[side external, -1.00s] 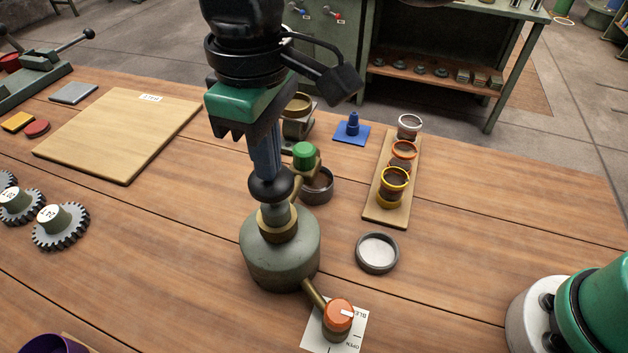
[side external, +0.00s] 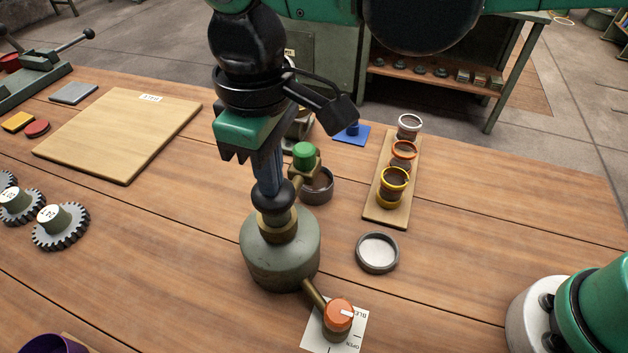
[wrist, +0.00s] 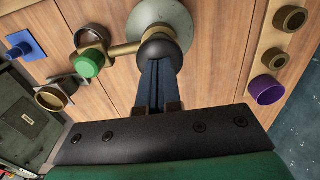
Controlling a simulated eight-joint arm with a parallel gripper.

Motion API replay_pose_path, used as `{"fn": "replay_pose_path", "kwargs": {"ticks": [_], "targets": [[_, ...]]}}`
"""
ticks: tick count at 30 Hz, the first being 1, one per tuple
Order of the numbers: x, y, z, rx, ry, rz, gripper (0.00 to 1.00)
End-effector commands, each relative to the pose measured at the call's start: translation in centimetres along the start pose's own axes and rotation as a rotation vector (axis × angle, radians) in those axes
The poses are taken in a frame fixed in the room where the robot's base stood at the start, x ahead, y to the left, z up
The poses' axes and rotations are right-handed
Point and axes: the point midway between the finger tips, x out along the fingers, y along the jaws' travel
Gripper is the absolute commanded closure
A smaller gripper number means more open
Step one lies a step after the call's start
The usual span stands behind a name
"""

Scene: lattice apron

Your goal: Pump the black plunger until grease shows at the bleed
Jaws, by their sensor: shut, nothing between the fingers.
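The grey-green grease pump (side external: 280,250) stands upright on the wooden bench. Its black plunger knob (side external: 272,196) sits low, close above the brass collar (side external: 279,226). My gripper (side external: 271,180) is shut and empty, its blue fingers pointing down with their tips against the knob's top. The wrist view shows the knob (wrist: 159,50) just beyond the fingertips (wrist: 158,70). A brass side arm carries a green knob (side external: 305,155) beside a dark round cup (side external: 317,187). An orange knob (side external: 338,315) sits over a card (side external: 319,338) with partly hidden lettering and "OPEN". I cannot make out any grease.
A shallow white-filled dish (side external: 377,253) lies right of the pump. A wooden rack (side external: 386,212) with ringed jars stands behind it. Gears (side external: 60,229) and a bare board (side external: 120,135) lie left.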

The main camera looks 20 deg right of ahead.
Motion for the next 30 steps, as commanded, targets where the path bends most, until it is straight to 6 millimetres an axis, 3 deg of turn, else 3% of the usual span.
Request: {"fn": "replay_pose_path", "kwargs": {"ticks": [15,30], "targets": [[-3.7,0.0,0.0,0.000,0.000,0.000,1.00],[-4.0,0.0,0.0,0.000,0.000,0.000,1.00]]}}
